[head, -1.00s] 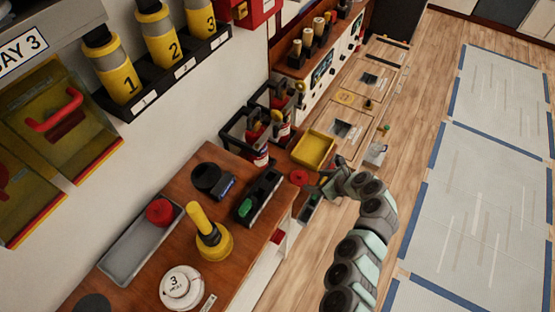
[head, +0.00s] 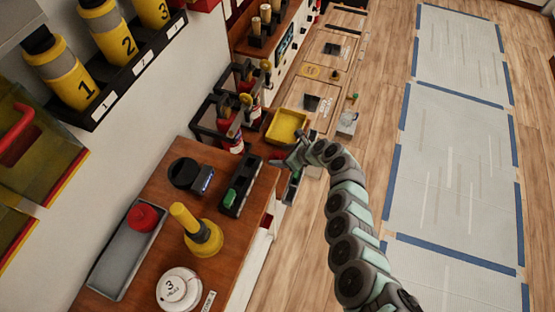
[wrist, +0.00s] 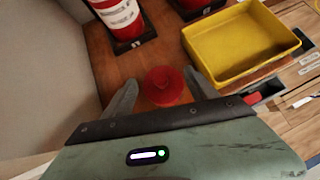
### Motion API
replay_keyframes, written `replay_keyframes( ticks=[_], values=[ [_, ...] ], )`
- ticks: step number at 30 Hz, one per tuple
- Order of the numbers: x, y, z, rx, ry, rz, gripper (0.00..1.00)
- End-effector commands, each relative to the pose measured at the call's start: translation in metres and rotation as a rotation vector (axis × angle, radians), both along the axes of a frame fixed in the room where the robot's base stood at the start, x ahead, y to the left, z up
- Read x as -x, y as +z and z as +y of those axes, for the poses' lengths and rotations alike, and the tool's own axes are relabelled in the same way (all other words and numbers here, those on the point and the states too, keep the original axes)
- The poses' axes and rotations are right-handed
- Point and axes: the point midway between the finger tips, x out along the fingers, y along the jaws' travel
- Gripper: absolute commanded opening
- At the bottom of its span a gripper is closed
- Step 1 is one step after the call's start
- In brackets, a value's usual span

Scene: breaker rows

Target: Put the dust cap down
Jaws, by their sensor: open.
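A round red dust cap (wrist: 163,85) sits on the brown wooden counter, between the two spread fingers of my gripper (wrist: 160,81) in the wrist view. The fingers look apart from its sides, and my gripper is open. The near side of the cap is partly hidden by the gripper body. In the head view the cap (head: 276,162) shows as a small red patch at the counter's far right end, with my gripper (head: 288,161) over it. A second red round piece (head: 144,216) lies in a long grey tray (head: 108,272).
A yellow tray (head: 287,126) stands just beyond the cap. Red and white cylinders (wrist: 118,15) stand at the back, near the wall. A yellow plunger-like tool (head: 203,238), a black box with a green part (head: 239,190) and a white labelled disc (head: 178,287) stand on the counter.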

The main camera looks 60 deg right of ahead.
Motion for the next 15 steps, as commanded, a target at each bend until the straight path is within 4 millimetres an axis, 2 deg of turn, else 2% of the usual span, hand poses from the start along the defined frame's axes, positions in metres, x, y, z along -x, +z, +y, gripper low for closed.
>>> replay_keyframes(
  ticks=[5, 15],
  values=[
    [-0.003, -0.005, 0.000, 0.001, 0.002, 0.001, 0.67],
    [-0.029, -0.035, -0.004, 0.002, 0.005, 0.002, 0.67]
  ],
)
